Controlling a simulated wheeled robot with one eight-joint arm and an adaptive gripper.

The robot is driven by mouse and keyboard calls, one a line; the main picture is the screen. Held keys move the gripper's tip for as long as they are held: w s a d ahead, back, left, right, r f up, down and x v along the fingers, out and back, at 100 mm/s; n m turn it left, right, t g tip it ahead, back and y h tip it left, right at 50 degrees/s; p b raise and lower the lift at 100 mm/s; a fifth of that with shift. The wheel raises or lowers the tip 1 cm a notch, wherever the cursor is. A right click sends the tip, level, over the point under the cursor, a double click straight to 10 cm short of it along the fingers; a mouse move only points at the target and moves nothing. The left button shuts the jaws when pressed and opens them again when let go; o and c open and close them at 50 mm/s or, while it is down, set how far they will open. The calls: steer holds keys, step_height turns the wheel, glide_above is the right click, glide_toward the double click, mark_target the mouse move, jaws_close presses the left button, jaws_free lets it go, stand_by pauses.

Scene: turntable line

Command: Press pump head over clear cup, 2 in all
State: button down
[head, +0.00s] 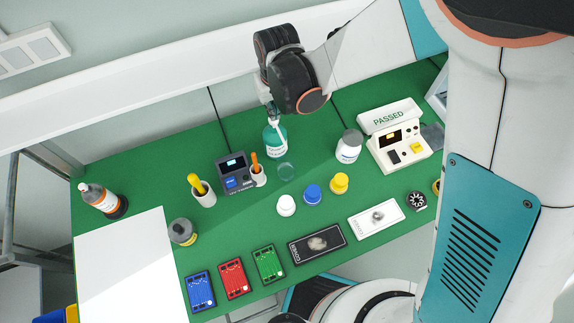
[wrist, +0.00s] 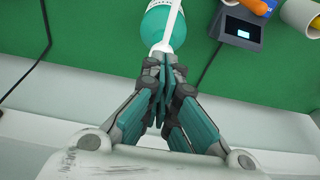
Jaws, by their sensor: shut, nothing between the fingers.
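The pump bottle (head: 275,141) is teal with a white pump head and stands on the green table, below my arm's wrist in the head view. It also shows in the wrist view (wrist: 160,26), with the white pump part running toward my fingers. The clear cup (head: 286,172) sits on the table just in front of the bottle. My gripper (head: 270,108) is above the pump head. In the wrist view my gripper (wrist: 162,70) is shut and empty, its fingertips over the pump head. I cannot tell whether they touch it.
A dark device (head: 237,176) and a holder with an orange tool (head: 258,176) stand left of the cup. A tester marked PASSED (head: 400,145) stands at the right.

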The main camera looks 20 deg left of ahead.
steer(key=shift+f, duration=0.15)
stand_by(0.4)
steer(key=shift+f+b, duration=1.4)
steer(key=shift+r, duration=0.2)
steer(key=shift+r+p, duration=0.9)
steer(key=shift+r, duration=0.45)
steer(key=shift+f, duration=0.25)
